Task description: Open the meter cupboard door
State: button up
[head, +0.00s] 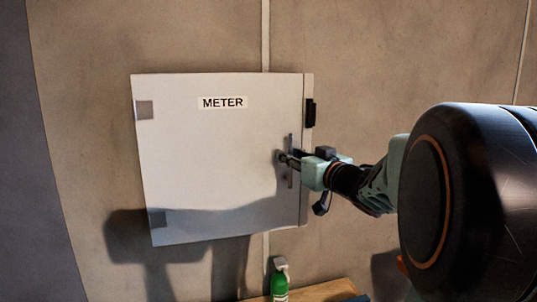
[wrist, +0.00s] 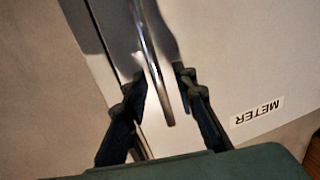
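The meter cupboard door (head: 215,150) is a pale flat panel on the wall with a METER label. It looks closed against the cupboard's frame (head: 307,165). Its upright metal bar handle (head: 291,172) is near the right edge. My gripper (head: 287,159) reaches in from the right at the handle. In the wrist view the handle (wrist: 152,55) runs between the two dark fingers of my gripper (wrist: 157,78). The fingers are apart, with a gap showing on each side of the bar. The head view partly hides the handle behind the fingers.
Grey hinges (head: 145,110) sit on the door's left edge. A black fitting (head: 310,112) is on the frame's upper right side. A green bottle (head: 279,282) stands below the cupboard near a wooden surface (head: 325,291). The wall left of the door is clear.

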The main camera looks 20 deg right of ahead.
dwell(0.3)
grip_shut()
dwell(0.3)
